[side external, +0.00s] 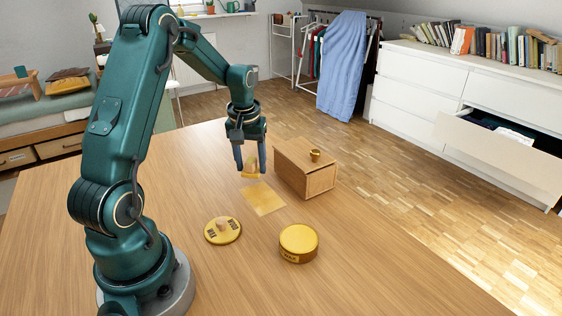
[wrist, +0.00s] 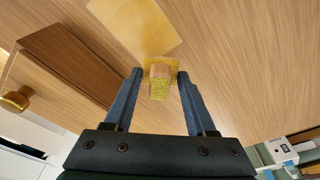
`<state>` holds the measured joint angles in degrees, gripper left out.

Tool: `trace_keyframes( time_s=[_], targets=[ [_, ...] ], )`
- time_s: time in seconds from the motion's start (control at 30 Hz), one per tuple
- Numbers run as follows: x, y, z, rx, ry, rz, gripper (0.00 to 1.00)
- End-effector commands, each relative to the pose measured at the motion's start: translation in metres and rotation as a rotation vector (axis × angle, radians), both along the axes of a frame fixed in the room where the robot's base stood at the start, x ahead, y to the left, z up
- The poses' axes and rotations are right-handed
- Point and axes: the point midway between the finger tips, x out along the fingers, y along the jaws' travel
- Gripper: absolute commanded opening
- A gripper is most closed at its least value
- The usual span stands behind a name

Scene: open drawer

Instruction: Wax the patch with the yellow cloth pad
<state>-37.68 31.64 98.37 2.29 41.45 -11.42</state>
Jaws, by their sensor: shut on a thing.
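The yellow cloth pad (wrist: 160,83) is between my gripper's two fingertips in the wrist view, and my gripper (wrist: 158,80) is shut on its block-like top. In the side view my gripper (side external: 251,160) points down and holds the pad (side external: 250,171) close above the table, behind the patch; I cannot tell whether the pad touches the wood. The patch (side external: 263,199) is a pale yellow rectangle on the table, and it also shows in the wrist view (wrist: 137,22), ahead of the pad and apart from it.
A small wooden drawer box (side external: 307,170) with a knob on top stands right of the patch, close to my gripper. A round yellow wax tin (side external: 299,243) and a yellow lid (side external: 223,230) lie nearer the front. The table's (side external: 400,270) front right is clear.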

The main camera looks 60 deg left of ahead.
Motion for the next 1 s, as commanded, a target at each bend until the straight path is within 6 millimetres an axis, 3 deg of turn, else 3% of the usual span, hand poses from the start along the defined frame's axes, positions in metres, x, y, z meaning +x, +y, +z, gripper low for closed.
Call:
trace_keyframes(
  time_s=[0.53,1.0],
  targets=[
    [0.001,0.0,0.048,0.002,-0.003,0.0,0.12],
    [0.0,0.0,0.051,0.001,-0.001,0.0,0.12]
  ],
)
